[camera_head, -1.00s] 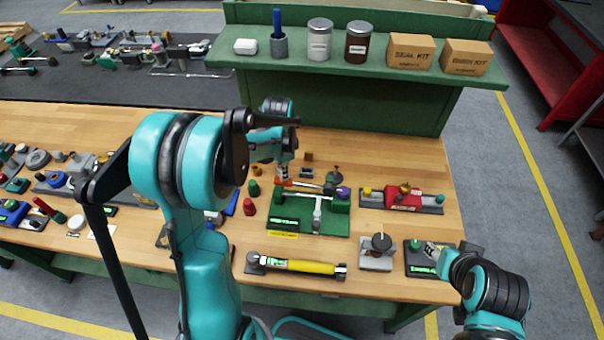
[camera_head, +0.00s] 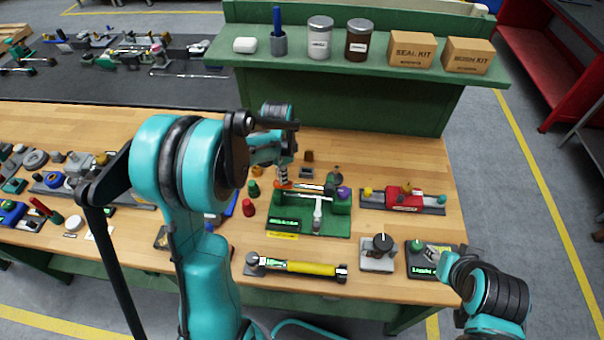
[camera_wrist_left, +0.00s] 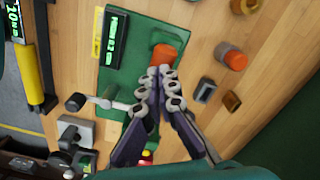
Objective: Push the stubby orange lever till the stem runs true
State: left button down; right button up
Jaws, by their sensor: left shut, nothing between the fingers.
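The orange lever (camera_head: 281,186) sits at the left end of the green valve fixture (camera_head: 322,226), partly hidden by my left gripper (camera_head: 284,180) in the head view. In the left wrist view the orange lever (camera_wrist_left: 169,56) shows as a short block, and the closed fingertips of my left gripper (camera_wrist_left: 165,74) are right at its edge, seemingly touching. Nothing is between the fingers. A pale T-shaped handle (camera_head: 317,208) stands on the fixture. A lit green display (camera_head: 286,224) is on its front, too small to read. My right gripper (camera_head: 447,266) is at lower right, its fingers unclear.
A yellow-bodied tool (camera_head: 300,267) lies in front of the fixture. A red block device (camera_head: 405,199) and a knob on a grey base (camera_head: 379,252) are to the right. Red (camera_head: 248,207) and green caps stand at left. The back shelf (camera_head: 340,69) holds jars and boxes.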

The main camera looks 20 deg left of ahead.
pick_arm(q)
jog(key=shift+f, duration=0.25)
jog(key=shift+f+b, duration=0.3)
jog(key=shift+b, duration=0.2)
jog(key=shift+r, duration=0.1)
notch_tip(320, 180, up, 10)
jog(key=d+p, duration=0.2)
jog(key=p, duration=0.4)
jog(key=shift+w+d+p, duration=0.25)
jog(key=shift+w+p, duration=0.05)
jog(key=shift+p, duration=0.05)
dwell(0.7)
notch_tip(320, 180, up, 5)
jog(key=p, duration=0.3)
dwell(0.4)
